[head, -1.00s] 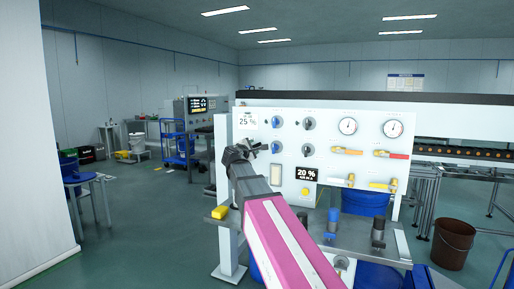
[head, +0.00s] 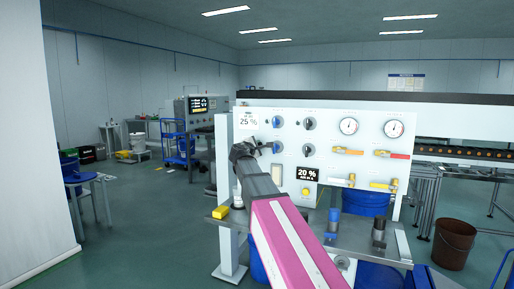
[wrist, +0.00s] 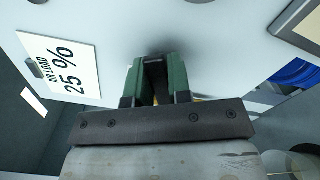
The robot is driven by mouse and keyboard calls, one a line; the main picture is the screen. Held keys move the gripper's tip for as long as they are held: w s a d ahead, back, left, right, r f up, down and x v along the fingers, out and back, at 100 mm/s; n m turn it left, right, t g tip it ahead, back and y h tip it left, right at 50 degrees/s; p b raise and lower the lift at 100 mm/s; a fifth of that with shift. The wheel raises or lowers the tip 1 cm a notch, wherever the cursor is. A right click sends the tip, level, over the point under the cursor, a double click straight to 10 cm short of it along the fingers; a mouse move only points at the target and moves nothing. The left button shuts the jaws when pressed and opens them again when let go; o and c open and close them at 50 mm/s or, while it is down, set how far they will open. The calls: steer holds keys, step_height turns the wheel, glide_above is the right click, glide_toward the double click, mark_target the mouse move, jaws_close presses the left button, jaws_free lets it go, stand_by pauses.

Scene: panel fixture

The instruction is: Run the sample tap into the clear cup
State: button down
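The white panel (head: 335,128) stands in front of me and carries several taps. Yellow-handled taps (head: 350,181) and (head: 384,185) sit low on its right half; I cannot tell which is the sample tap. I cannot make out a clear cup; my arm covers part of the shelf.
A metal shelf (head: 365,236) under the panel holds dark fittings (head: 379,229) and a yellow block (head: 220,212). A blue bucket (head: 365,201) is behind. A brown bin (head: 455,243) stands on the floor at right.

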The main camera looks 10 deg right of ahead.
steer(key=shift+s+d+f+m, duration=0.1)
steer(key=shift+f+m, duration=0.25)
steer(key=shift+m, duration=0.2)
steer(key=shift+s+d+f+m, duration=0.1)
steer(key=shift+f+m, duration=0.2)
steer(key=shift+m, duration=0.25)
steer(key=shift+d+f+m, duration=0.1)
steer(key=shift+f+m, duration=0.4)
steer(key=shift+m, duration=0.35)
steer(key=shift+f+m, duration=0.45)
steer(key=shift+m, duration=0.4)
steer(key=c, duration=1)
jaws_free()
steer(key=shift+c, duration=0.2)
steer(key=shift+s, duration=0.1)
steer(key=v, duration=1)
steer(key=shift+s+a, duration=0.3)
